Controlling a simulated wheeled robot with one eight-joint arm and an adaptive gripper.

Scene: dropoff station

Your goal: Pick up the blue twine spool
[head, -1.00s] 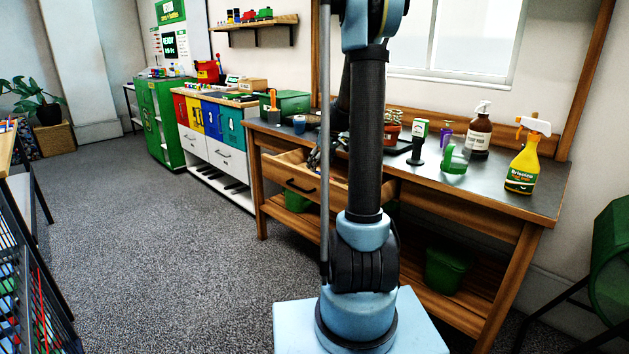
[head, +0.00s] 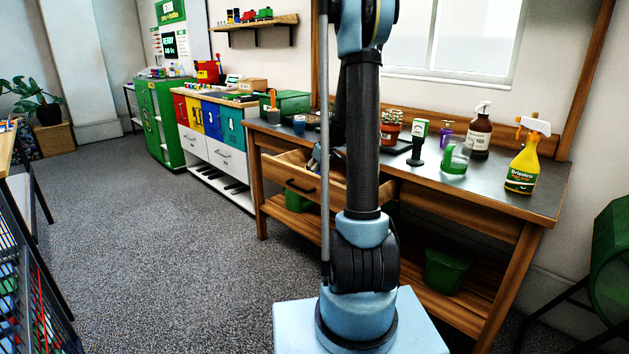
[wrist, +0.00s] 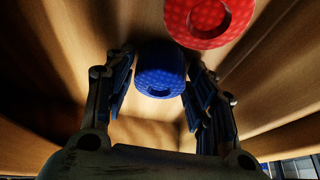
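The blue twine spool (wrist: 160,76) lies in the open wooden drawer (head: 300,184), in the middle of the wrist view. My gripper (wrist: 161,84) is open, with one finger on each side of the spool. Narrow gaps seem to show between fingers and spool; whether either touches, I cannot tell. In the head view the drawer is pulled out of the workbench, my arm column covers part of it, and the spool cannot be made out there.
A red spool (wrist: 210,20) lies close to the blue one, just beyond the right finger. Wooden drawer walls surround both.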

